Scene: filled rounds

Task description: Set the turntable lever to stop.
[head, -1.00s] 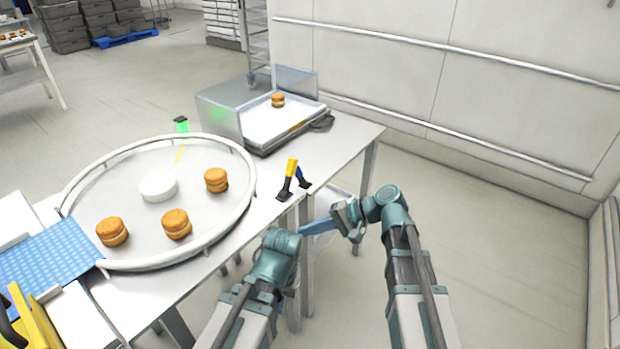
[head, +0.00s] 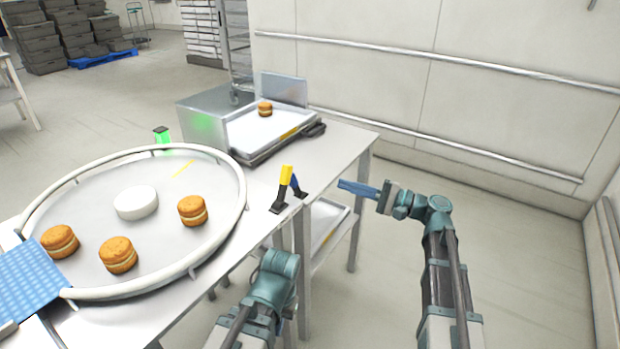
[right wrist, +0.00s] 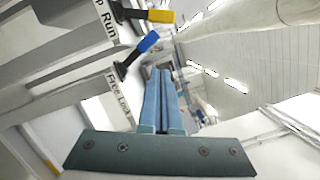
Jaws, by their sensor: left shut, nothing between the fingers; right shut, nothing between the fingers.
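A yellow-handled lever (head: 286,176) and a blue-handled lever (head: 296,184) stand on dark bases at the table's near right edge, beside the round turntable (head: 236,208). In the right wrist view the yellow lever (right wrist: 160,17) is by a partly cut-off label ending in "p Run". The blue lever (right wrist: 148,42) is by a label beginning "Free". My right gripper (head: 342,185) is shut and empty, to the right of both levers and apart from them. Its blue fingers (right wrist: 160,72) point forward. My left arm is low in front of the table; its fingers are hidden.
Several filled rounds (head: 193,210) and a white disc (head: 136,202) are on the turntable. A blue mat (head: 25,280) overlaps its left edge. A metal box (head: 200,118) and a tray with a round (head: 265,109) stand behind the levers. Open floor lies right of the table.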

